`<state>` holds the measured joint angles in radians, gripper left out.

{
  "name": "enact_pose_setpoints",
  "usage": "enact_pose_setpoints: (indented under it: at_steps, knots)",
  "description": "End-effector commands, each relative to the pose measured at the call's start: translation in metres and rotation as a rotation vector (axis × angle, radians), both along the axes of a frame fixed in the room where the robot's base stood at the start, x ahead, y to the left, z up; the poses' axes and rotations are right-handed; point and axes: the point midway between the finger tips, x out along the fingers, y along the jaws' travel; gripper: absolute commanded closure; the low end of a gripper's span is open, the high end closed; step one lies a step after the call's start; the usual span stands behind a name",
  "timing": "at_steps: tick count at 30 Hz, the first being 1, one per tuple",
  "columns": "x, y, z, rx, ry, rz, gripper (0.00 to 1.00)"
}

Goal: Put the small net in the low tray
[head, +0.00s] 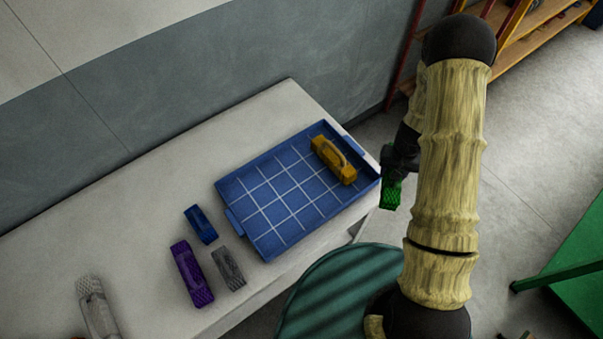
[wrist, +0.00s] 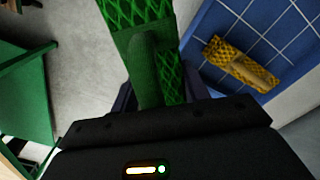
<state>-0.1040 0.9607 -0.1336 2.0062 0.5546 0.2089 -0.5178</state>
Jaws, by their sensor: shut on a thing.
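My gripper (head: 402,165) is shut on a green net bundle (head: 391,191) and holds it in the air just off the right end of the tray. In the wrist view the green net (wrist: 150,50) fills the space between the fingers. The low tray (head: 262,224) is blue with a white grid and lies on the pale table. A yellow net bundle (head: 334,160) lies inside the tray at its far right end; it also shows in the wrist view (wrist: 240,65). A small blue net (head: 201,224), a purple net (head: 191,274) and a small grey net (head: 228,268) lie left of the tray.
The table (head: 100,225) stands against a grey wall. A pale grey net (head: 97,308) lies at its near left. The tray's middle and left are empty. A green table (head: 570,255) stands at right and a shelf (head: 530,30) behind.

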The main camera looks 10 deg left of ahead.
Motion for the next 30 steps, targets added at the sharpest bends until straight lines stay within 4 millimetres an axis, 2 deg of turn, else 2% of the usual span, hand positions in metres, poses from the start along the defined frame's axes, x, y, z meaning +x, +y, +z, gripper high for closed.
enact_pose_setpoints:
  at_steps: [12,17,30]
  knots:
    - [0.000,0.001,0.000,0.000,0.000,-0.003,0.83]
    - [0.003,0.007,-0.003,0.001,-0.001,-0.065,0.83]
    - [0.022,0.066,-0.017,0.009,-0.001,-0.600,0.83]
